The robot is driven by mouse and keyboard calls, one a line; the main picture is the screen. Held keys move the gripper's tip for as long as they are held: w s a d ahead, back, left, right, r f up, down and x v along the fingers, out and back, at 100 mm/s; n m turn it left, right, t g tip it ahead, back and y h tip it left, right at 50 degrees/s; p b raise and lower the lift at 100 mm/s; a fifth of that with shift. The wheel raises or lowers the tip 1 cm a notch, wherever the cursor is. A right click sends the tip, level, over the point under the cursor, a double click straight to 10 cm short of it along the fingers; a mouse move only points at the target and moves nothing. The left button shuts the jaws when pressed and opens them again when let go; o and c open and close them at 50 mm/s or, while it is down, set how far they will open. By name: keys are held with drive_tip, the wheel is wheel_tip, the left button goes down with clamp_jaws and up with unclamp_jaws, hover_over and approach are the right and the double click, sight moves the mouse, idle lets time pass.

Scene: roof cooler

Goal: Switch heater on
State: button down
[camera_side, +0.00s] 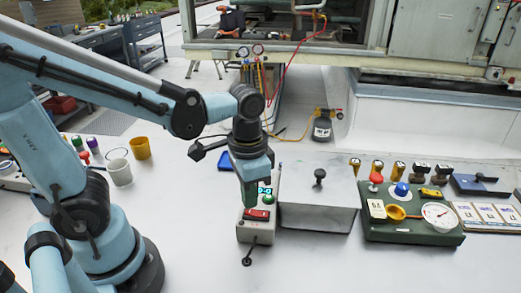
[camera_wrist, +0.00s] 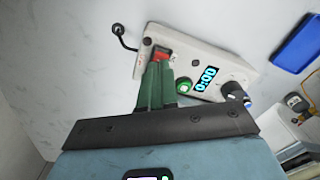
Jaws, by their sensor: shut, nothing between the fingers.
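A small white control box (camera_side: 257,235) stands on the bench left of a grey lidded metal box. It carries a red rocker switch (camera_side: 257,214), a green button (camera_side: 268,199) and a cyan display; the wrist view shows the display (camera_wrist: 206,80) reading 0:00, the green button (camera_wrist: 184,86) and a dark knob (camera_wrist: 233,90). My gripper (camera_side: 250,204) points down over the control box, shut and empty. In the wrist view its green fingertips (camera_wrist: 160,66) are just beside the red switch (camera_wrist: 161,54) and partly cover it. I cannot tell whether they touch it.
The grey metal box (camera_side: 318,208) with a black lid knob stands close on the right. Further right is a green panel (camera_side: 410,232) with a gauge and buttons. A yellow cup (camera_side: 140,148) and a white cup (camera_side: 119,170) stand left. A blue tray (camera_wrist: 300,42) lies nearby.

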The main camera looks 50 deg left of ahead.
drive_tip(key=shift+f, duration=0.95)
idle(0.7)
drive_tip(key=shift+r, duration=3.5)
drive_tip(key=shift+w+a+f+n+t, duration=0.1)
drive_tip(key=shift+w+a+n+t, duration=0.35)
drive_tip(key=shift+a+t, duration=0.6)
drive_tip(key=shift+w+a+n+t, duration=0.3)
drive_tip(key=shift+a+n+t, duration=0.3)
drive_tip(key=shift+t, duration=0.75)
drive_tip(key=shift+w+a+f+n+t, duration=0.1)
drive_tip(key=shift+w+a+n+t, duration=0.35)
drive_tip(key=shift+a+t, duration=0.6)
drive_tip(key=shift+s+d, duration=0.1)
drive_tip(key=shift+d, duration=0.1)
